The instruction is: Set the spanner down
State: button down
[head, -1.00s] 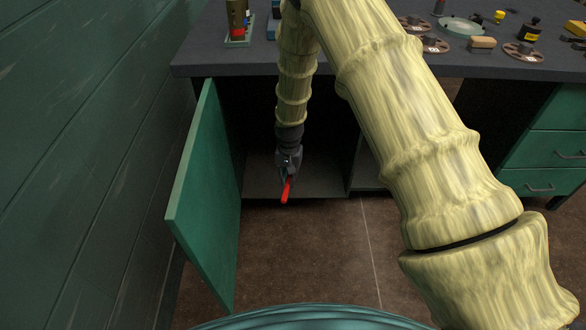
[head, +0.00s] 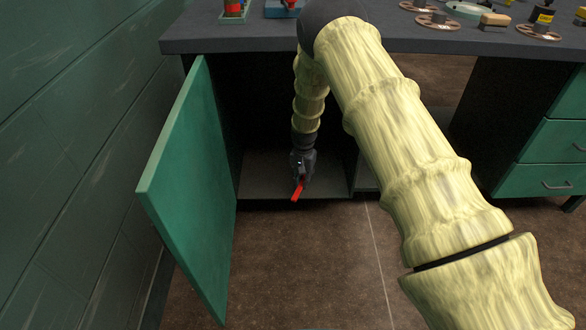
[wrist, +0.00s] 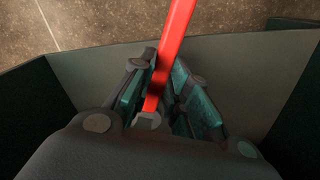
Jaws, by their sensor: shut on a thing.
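My gripper (head: 301,168) is in the cabinet opening under the workbench, pointing down, low over the cabinet floor board (head: 262,187). It is shut on the red spanner (head: 298,190), whose red end sticks out below the fingers near the board's front edge. In the wrist view the spanner (wrist: 176,45) runs between the fingers (wrist: 165,82), with a grey metal end close to the palm. The board (wrist: 235,65) lies beneath it. I cannot tell whether the spanner touches the board.
The green cabinet door (head: 190,190) stands open at left, near the green wall (head: 70,130). The dark bench top (head: 240,38) lies above the opening, with several reels and small items on it. Green drawers (head: 550,155) are at right. The brown floor (head: 300,270) in front is clear.

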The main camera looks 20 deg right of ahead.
jog(key=w+b, duration=0.1)
jog(key=w, duration=0.3)
jog(key=w+f+b, duration=0.1)
jog(key=w+b, duration=0.1)
jog(key=w, duration=0.2)
jog(key=w+b, duration=0.2)
jog(key=w, duration=0.2)
jog(key=shift+f, duration=0.15)
jog(key=shift+f+b, duration=1.2)
jog(key=shift+f, duration=0.45)
jog(key=shift+f, duration=0.15)
jog(key=c, duration=1.4)
grip_release()
jog(key=shift+o, duration=0.2)
notch_tip(320, 180, up, 8)
jog(key=p, duration=0.4)
jog(key=shift+f, duration=0.15)
